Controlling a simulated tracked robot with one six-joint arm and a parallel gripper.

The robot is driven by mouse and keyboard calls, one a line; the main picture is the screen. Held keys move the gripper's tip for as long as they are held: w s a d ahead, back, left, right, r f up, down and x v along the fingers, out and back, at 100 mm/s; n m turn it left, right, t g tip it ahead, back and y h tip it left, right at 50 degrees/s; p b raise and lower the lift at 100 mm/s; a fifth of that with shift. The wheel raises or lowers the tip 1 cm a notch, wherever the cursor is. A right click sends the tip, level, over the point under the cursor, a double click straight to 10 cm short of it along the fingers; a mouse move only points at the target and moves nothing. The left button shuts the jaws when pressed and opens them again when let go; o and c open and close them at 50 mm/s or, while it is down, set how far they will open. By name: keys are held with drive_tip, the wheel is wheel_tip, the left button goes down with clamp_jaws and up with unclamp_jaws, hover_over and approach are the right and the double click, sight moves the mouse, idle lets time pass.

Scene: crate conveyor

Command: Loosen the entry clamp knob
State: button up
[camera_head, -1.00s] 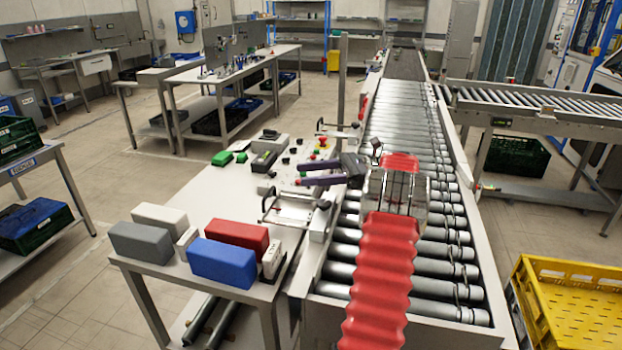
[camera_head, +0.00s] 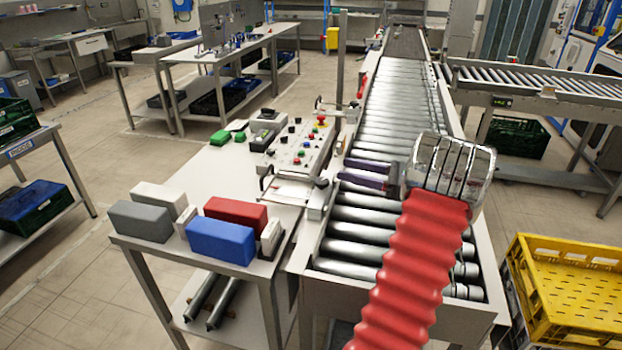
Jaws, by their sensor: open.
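My gripper (camera_head: 342,169) has two purple fingers, spread apart and pointing left, with nothing between them. It is over the left side of the roller conveyor (camera_head: 392,115), with its tips near the left rail. A small black knob (camera_head: 322,183) sits at the near metal guide bracket on that rail, slightly left of and below the fingertips in the picture. The gripper appears apart from it. Another dark knob (camera_head: 318,103) shows at the far bracket. I cannot tell which knob is the entry clamp's.
A control panel (camera_head: 301,146) with coloured buttons stands on the white table left of the rail. Red, blue, grey and white blocks lie on the table's near end, with the blue block (camera_head: 221,241) in front. A yellow crate (camera_head: 565,285) stands at the lower right.

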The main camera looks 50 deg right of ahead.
sight(316, 179)
wheel_tip(316, 179, down, 6)
drive_tip(key=s+m+h, duration=0.1)
drive_tip(key=h, duration=0.3)
drive_tip(key=shift+f+m, duration=0.25)
drive_tip(key=shift+m, duration=0.15)
drive_tip(key=shift+w+a, duration=0.1)
drive_tip(key=w, duration=0.4)
drive_tip(key=w+a, duration=0.1)
drive_tip(key=w, duration=0.4)
drive_tip(key=w+a, duration=0.1)
drive_tip(key=w, duration=0.3)
drive_tip(key=shift+w, duration=0.2)
drive_tip(key=c, duration=1)
drive_tip(key=shift+c, duration=0.2)
